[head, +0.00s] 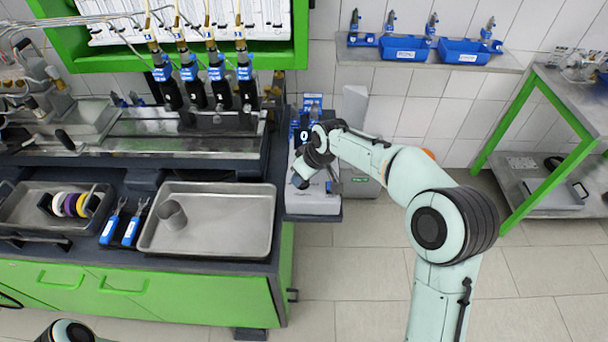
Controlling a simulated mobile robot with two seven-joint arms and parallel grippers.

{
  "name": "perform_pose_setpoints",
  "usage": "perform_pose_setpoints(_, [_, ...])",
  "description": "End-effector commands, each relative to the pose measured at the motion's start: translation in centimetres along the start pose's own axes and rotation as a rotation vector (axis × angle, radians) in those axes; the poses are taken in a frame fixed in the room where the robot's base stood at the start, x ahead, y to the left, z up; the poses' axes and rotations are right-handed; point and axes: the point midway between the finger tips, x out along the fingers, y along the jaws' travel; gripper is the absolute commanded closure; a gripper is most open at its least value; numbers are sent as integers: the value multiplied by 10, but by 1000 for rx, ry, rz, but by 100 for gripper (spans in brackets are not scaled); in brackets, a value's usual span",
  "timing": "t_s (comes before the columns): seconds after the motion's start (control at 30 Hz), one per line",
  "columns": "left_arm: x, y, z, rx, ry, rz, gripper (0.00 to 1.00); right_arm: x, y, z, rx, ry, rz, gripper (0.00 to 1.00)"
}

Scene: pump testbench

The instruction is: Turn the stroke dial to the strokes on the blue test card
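A light grey control box (318,203) stands on a dark shelf at the right end of the bench. Small blue panels (312,101) with white marks show behind my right wrist. They are too small to read, and I cannot tell which is the blue test card. I cannot make out the stroke dial; my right arm covers much of the box's top. My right gripper (316,181) is low over the box. Its fingers are small and dark, and their opening and any contact are unclear. Only a piece of my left arm shows at the bottom left; its gripper is out of view.
A metal tray (230,235) with a grey cup (172,215) lies on the bench left of the box. Blue-handled tools (122,230) lie beside it. Injectors (219,86) hang above the bench. Blue bins (405,48) sit on a wall shelf.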

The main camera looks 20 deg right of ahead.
Motion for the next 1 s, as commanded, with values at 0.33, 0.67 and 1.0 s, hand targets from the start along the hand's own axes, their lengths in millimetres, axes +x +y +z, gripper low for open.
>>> perform_pose_setpoints(0.33, [1, 0, 0, 0, 0, 0, 57, 0, 0, 1, 39, -3, 16, 91])
perform_pose_setpoints(0.67, [1, 0, 0, 0, 0, 0, 57, 0, 0, 1, 39, -3, 15, 41])
perform_pose_setpoints(1.0, [1, 0, 0, 0, 0, 0, 57, -1, 0, 0, 37, -1, 15, 35])
